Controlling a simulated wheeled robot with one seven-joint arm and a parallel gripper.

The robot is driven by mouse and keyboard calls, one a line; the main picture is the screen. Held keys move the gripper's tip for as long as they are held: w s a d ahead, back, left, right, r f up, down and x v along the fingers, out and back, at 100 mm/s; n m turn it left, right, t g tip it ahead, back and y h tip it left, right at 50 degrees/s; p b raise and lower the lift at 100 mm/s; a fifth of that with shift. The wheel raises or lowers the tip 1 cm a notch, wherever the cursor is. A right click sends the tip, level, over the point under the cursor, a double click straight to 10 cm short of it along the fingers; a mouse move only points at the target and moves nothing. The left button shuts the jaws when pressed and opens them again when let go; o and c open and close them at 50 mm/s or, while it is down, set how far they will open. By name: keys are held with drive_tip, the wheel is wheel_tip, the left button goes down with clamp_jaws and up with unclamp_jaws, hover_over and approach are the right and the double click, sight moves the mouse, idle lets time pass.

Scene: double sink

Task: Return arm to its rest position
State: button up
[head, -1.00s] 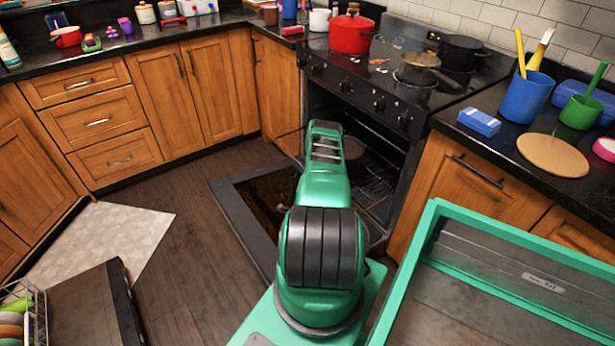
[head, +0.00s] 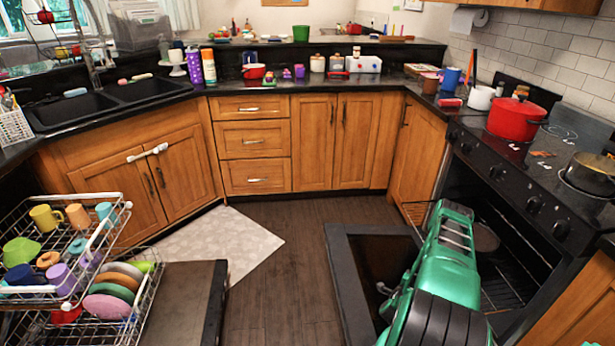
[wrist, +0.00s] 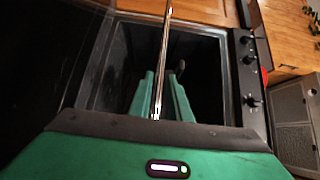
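My arm (head: 440,265) shows at the lower right in the head view, reaching out in front of the open oven (head: 490,250). My gripper's end is hidden from the head view. In the wrist view, the two green fingers of my gripper (wrist: 160,85) stand apart with no object seen held between them. A thin metal bar (wrist: 165,45) crosses the view lengthwise, in front of the gap between the fingers. Whether it touches them I cannot tell. The oven's control panel with knobs (wrist: 250,80) is to the right there.
The oven door (head: 345,280) is folded down close beside my arm. A pulled-out dish rack (head: 75,270) and an open dishwasher door (head: 185,300) fill the lower left. A red pot (head: 515,120) stands on the stove. Wooden floor (head: 285,270) between the doors is clear.

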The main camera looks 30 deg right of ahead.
drive_tip(key=w+r+n+t+y, duration=0.25)
drive_tip(key=w+r+n, duration=0.3)
drive_tip(key=w, duration=0.35)
drive_tip(key=w+r+n+t+y, duration=0.2)
drive_tip(key=w+r+n+y, duration=0.2)
drive_tip(key=w+r, duration=0.35)
drive_tip(key=w+a+r+n+g+y, duration=0.1)
drive_tip(key=w+a+r+n+y, duration=0.1)
drive_tip(key=a+r+n, duration=0.45)
drive_tip(key=w+a+r+n+g+y, duration=0.1)
drive_tip(key=w+a+r+g+y, duration=0.15)
drive_tip(key=r, duration=0.75)
drive_tip(key=s+a+r+n+g+y, duration=0.25)
drive_tip(key=s+a+r+n, duration=0.25)
drive_tip(key=s+a+r, duration=0.85)
drive_tip(key=s+a+r+n+g+y, duration=0.1)
drive_tip(key=s+a+r, duration=0.1)
drive_tip(key=s+a, duration=0.3)
drive_tip(key=s+a+r+n+g+y, duration=0.1)
drive_tip(key=s+a, duration=0.4)
drive_tip(key=s, duration=0.7)
drive_tip(key=s+a+r+n+g+y, duration=0.1)
drive_tip(key=s+a+r+g, duration=0.2)
drive_tip(key=s+a+r, duration=0.2)
drive_tip(key=s+a, duration=0.1)
drive_tip(key=s, duration=0.2)
drive_tip(key=shift+s+r, duration=0.2)
drive_tip(key=shift+s, duration=0.05)
